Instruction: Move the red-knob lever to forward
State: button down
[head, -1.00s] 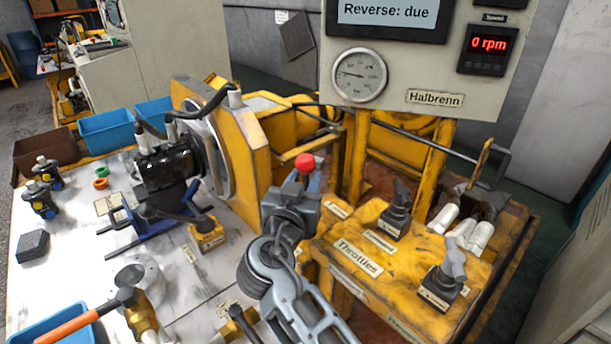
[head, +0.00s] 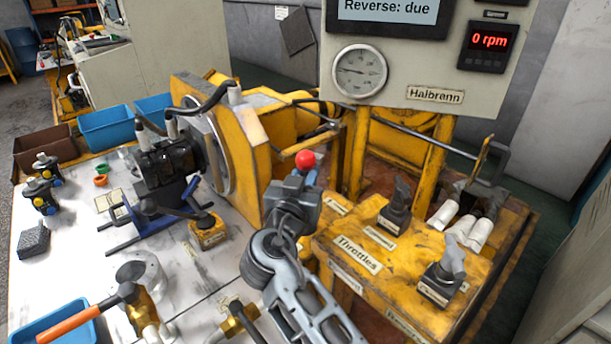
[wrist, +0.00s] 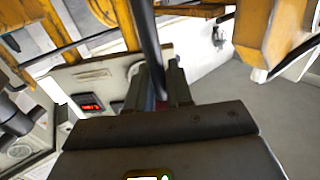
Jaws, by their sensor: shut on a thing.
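The red knob (head: 306,160) of the lever shows just above my gripper (head: 307,180) in the head view, beside the yellow frame. My gripper is shut on the lever below the knob. In the wrist view the dark lever rod (wrist: 150,50) runs between the two fingers of my gripper (wrist: 158,78), with a bit of red low between them. The lever's lower part and pivot are hidden in the head view. The display (head: 388,11) reads "Reverse: due", and the speed readout (head: 488,41) shows 0 rpm.
Two grey throttle levers (head: 396,207) (head: 444,274) stand on the yellow Throttles box (head: 345,240) right of my gripper. A yellow plate (head: 257,150) and the black motor (head: 165,165) are to the left. A pressure gauge (head: 360,73) is on the panel behind.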

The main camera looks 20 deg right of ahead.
jog(key=shift+d, duration=0.1)
jog(key=shift+w+d+f+m+g+y+p, duration=0.25)
jog(key=shift+d+m+g+y, duration=0.25)
jog(key=shift+d, duration=0.4)
jog(key=shift+w+d+f+m+g+y, duration=0.2)
jog(key=shift+w+d+m+g+y, duration=0.25)
jog(key=shift+d, duration=0.45)
jog(key=shift+w+d+f+m+g+y+p, duration=0.2)
jog(key=shift+d+m+g+y, duration=0.25)
jog(key=shift+d, duration=0.45)
jog(key=c, duration=1.2)
grip_release()
jog(key=b+v, duration=0.1)
jog(key=v, duration=0.6)
jog(key=shift+s+r, duration=0.15)
jog(key=shift+s, duration=0.2)
jog(key=shift+a, duration=0.2)
